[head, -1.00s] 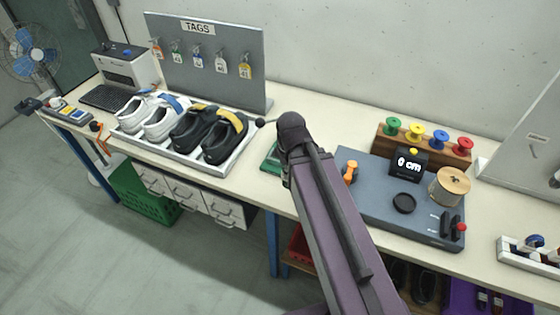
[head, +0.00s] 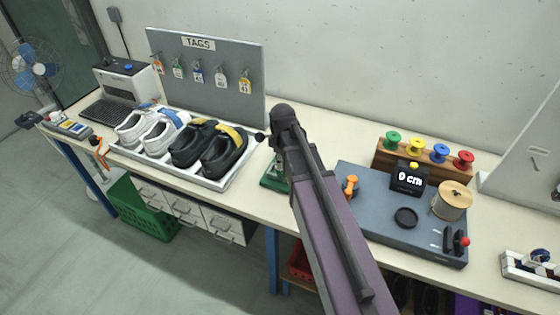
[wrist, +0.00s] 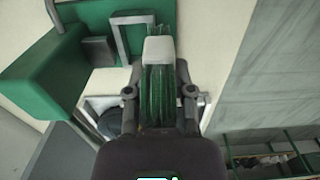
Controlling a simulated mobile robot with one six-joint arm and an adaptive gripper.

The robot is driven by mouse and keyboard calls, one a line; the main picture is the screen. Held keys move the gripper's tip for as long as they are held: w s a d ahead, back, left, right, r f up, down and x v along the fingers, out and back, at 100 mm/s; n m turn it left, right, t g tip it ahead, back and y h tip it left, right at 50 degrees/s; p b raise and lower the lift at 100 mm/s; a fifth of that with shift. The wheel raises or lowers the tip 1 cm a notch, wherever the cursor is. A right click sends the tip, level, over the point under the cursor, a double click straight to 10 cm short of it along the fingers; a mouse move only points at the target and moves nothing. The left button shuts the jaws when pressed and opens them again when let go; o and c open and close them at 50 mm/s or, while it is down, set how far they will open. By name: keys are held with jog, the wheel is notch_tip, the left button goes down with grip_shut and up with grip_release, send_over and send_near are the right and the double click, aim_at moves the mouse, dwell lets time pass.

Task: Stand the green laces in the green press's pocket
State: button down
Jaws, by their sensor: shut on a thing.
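My gripper (wrist: 160,88) is shut on the green laces (wrist: 157,100), a looped bundle with a white band around it, in the wrist view. The laces extend upward past the band, beside a grey rectangular metal frame on the green press (wrist: 45,78). I cannot tell from this angle whether the laces are inside that frame or above it. In the head view the press (head: 273,178) shows only partly, behind my arm. My gripper and the laces are hidden there by the arm.
A tray of white and black shoes (head: 222,150) stands left of the press. A grey-blue measuring board (head: 375,215) with an orange knob (head: 350,186) and a spool (head: 451,201) lies close on the right. A tag board (head: 210,85) stands behind.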

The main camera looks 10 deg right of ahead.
jog(key=shift+w+f, duration=0.15)
jog(key=shift+w, duration=1.35)
jog(key=shift+w, duration=0.1)
jog(key=shift+w+d+f+b, duration=0.1)
jog(key=shift+w+f+b, duration=0.2)
jog(key=shift+f+b, duration=0.7)
jog(key=shift+w+f+b, duration=0.25)
jog(key=shift+f+b, duration=0.6)
jog(key=shift+b, duration=0.1)
jog(key=shift+f, duration=0.15)
jog(key=shift+c, duration=2.4)
grip_release()
jog(key=shift+r, duration=0.2)
